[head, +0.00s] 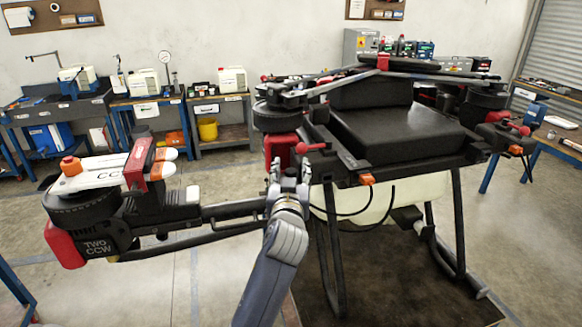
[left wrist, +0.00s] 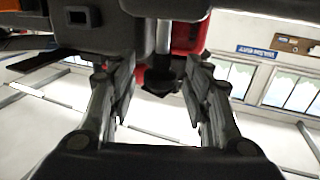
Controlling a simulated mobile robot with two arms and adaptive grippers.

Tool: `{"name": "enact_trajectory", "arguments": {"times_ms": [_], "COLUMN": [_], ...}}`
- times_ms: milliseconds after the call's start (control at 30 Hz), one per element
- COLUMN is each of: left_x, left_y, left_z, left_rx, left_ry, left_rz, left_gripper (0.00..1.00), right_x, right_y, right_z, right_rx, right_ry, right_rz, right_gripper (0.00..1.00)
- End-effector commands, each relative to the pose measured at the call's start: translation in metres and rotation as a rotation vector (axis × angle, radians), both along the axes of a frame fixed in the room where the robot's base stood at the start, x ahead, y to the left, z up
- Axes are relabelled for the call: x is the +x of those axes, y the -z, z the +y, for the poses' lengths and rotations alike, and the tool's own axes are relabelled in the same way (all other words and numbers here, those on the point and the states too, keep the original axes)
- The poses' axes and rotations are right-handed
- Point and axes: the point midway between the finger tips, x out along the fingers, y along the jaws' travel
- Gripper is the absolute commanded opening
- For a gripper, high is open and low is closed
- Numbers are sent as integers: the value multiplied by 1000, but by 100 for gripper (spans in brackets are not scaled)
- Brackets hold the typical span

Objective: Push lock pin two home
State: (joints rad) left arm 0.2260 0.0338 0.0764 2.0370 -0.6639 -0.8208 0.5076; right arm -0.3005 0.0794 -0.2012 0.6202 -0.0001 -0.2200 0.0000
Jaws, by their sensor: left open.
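The spray drone's arm two (head: 95,215), marked "TWO CCW", extends to the left from the body. A red lever with a round knob (head: 308,147) sits at its hinge. My left gripper (head: 289,168) points up just below this hinge, open. In the left wrist view, a short metal shaft (left wrist: 163,36) with a dark knob (left wrist: 158,84) hangs from the dark hinge block (left wrist: 105,28). It looks like lock pin two. The knob shows between and beyond the open fingers (left wrist: 157,78), with gaps on both sides. My right gripper is out of view.
The drone body (head: 395,135) stands on black legs (head: 458,225) over a dark mat, with a pale tank (head: 375,205) and hanging black hoses beneath. Workbenches (head: 140,105) line the back wall. Floor at the lower left is mostly free.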

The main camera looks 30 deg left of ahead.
Motion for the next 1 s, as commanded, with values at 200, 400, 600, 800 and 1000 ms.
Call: {"name": "enact_trajectory", "arguments": {"times_ms": [200,400,600,800,1000], "left_x": [2,2,2,2,2], "left_y": [0,1,1,12,31], "left_z": [1,1,1,1,1], "left_rx": [-1,0,0,-1,-1], "left_ry": [0,0,0,0,0], "left_rz": [-1,0,0,0,0], "left_gripper": [45,20,0,0,0], "right_x": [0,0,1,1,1], "right_y": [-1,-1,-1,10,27], "right_z": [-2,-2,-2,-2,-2], "right_rx": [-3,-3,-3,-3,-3], "right_ry": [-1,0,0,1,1], "right_rz": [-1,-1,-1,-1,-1], "right_gripper": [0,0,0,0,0]}}
